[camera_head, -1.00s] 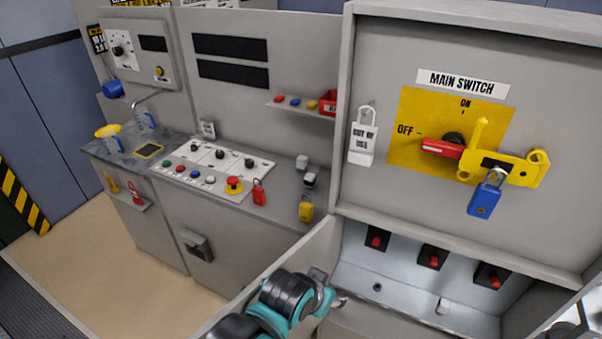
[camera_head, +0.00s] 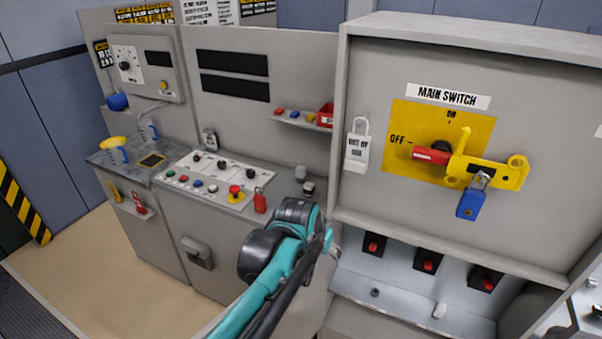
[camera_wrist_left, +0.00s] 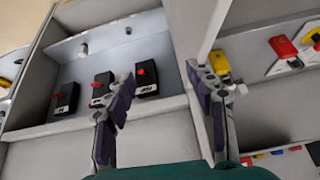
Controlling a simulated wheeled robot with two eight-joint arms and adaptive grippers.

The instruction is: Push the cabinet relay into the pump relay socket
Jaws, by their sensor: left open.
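Another pale block (camera_head: 301,171) and a dark block with a pale top (camera_head: 308,188) are on the console by the cabinet's left side; I cannot tell which part is the pump relay socket. My left gripper (camera_head: 332,245) is in front of the cabinet's left edge. In the left wrist view its fingers (camera_wrist_left: 160,78) are spread, with nothing between them. My right gripper is not in view.
Several black switches with red levers (camera_head: 428,261) line the cabinet's back. Above is the main switch panel with a blue padlock (camera_head: 470,204). Floor at the left is clear.

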